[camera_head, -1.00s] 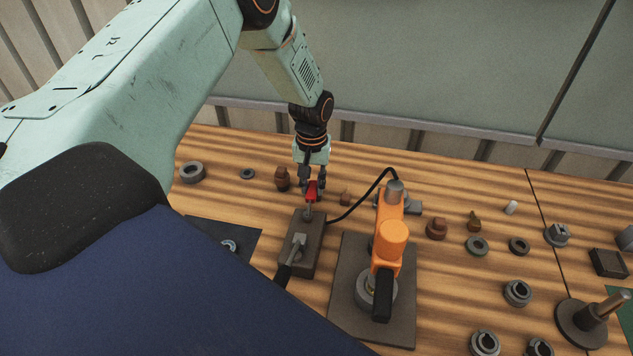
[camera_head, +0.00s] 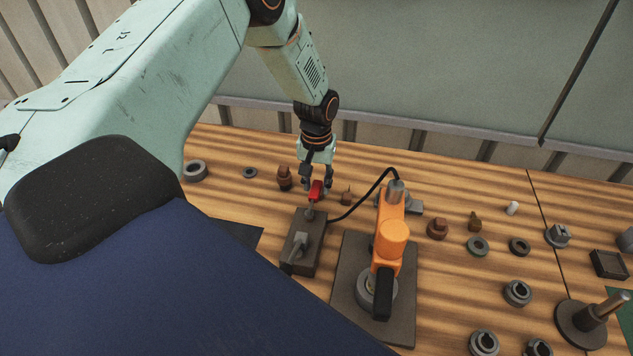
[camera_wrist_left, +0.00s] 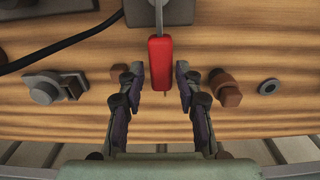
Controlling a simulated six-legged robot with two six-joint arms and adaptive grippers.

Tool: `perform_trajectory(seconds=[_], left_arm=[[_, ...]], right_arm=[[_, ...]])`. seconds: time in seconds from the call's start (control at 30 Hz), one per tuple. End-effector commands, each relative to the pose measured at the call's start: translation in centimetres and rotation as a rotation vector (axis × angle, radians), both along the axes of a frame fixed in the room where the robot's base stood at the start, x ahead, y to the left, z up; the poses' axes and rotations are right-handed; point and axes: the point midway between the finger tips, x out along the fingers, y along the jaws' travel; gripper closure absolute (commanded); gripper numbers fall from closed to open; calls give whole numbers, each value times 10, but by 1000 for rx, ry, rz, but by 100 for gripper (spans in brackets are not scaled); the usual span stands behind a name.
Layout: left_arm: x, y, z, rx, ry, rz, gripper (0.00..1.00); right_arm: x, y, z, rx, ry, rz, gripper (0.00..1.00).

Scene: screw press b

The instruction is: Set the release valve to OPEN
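The release valve shows as a red lever (camera_head: 316,191) at the far end of a dark pump block (camera_head: 303,243). In the left wrist view the red lever (camera_wrist_left: 160,62) hangs down between my fingertips. My left gripper (camera_head: 317,181) is open, with one finger on each side of the lever. The left wrist view shows a small gap between each fingertip and the lever (camera_wrist_left: 159,78). No OPEN marking is readable. My right gripper is not in view.
An orange press (camera_head: 392,238) stands on a dark plate (camera_head: 347,297) right of the pump, joined by a black hose (camera_head: 364,194). Brown fittings (camera_head: 284,178) and rings (camera_head: 478,246) lie around. A wall panel (camera_head: 430,80) rises behind the table.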

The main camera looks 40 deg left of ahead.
Motion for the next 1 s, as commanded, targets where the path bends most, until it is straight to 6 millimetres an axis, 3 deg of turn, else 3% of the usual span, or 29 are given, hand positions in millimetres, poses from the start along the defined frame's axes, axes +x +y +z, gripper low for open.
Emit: perform_trajectory(seconds=[0.1, 0.47, 1.0], left_arm=[[0, -1, -1, 0, 3, 0, 54], [-1, -1, 3, -2, 4, 1, 54], [-1, -1, 100, -2, 1, 1, 54]], right_arm=[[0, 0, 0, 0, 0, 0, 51], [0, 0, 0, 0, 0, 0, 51], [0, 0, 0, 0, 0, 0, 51]])
